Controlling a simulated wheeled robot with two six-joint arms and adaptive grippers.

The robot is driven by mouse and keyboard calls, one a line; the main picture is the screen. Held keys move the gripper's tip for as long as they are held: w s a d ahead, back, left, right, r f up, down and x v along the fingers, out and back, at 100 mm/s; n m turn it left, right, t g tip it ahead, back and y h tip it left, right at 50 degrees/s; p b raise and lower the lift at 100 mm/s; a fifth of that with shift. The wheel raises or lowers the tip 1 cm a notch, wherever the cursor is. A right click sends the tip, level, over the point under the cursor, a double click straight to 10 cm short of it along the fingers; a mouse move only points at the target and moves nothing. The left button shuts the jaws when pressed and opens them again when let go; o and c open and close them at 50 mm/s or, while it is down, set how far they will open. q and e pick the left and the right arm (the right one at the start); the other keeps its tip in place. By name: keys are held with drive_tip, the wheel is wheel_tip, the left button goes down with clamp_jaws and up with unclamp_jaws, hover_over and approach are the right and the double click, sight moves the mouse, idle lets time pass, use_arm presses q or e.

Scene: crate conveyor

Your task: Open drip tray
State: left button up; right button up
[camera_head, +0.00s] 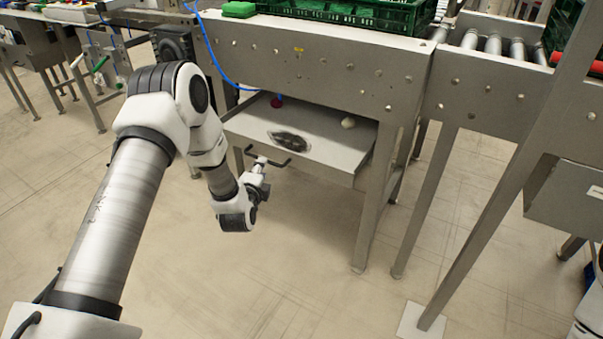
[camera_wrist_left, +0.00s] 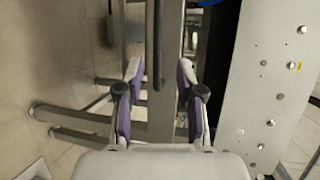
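The drip tray (camera_head: 330,152) is a shallow grey metal tray under the conveyor frame, in the head view. Its upper surface shows, with a dark patch, a small red thing and a small pale lump on it. A dark bar handle (camera_head: 268,161) sits at its front. My left gripper (camera_head: 261,172) is at the handle, below the tray's front edge. In the left wrist view its two fingers (camera_wrist_left: 160,100) stand apart, with a dark bar (camera_wrist_left: 158,45) in line with the gap between them. Contact with the handle cannot be told. My right gripper is out of view.
The conveyor frame (camera_head: 320,60) is above the tray, with a green crate (camera_head: 345,14) and a green sponge-like block (camera_head: 239,9) on top. A blue hose (camera_head: 214,58) hangs at its left. Metal legs (camera_head: 372,205) stand at the right. The floor in front is clear.

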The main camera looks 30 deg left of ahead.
use_arm(q)
drive_tip(key=x, duration=0.2)
drive_tip(key=b+x, duration=0.1)
drive_tip(key=x, duration=0.1)
drive_tip(key=b+x, duration=0.1)
drive_tip(key=x, duration=0.1)
drive_tip(key=shift+w+a+f, duration=0.15)
drive_tip(key=shift+a+f, duration=0.1)
drive_tip(key=shift+a, duration=0.2)
drive_tip(key=shift+w+a, duration=0.15)
drive_tip(key=shift+w, duration=0.15)
clamp_jaws()
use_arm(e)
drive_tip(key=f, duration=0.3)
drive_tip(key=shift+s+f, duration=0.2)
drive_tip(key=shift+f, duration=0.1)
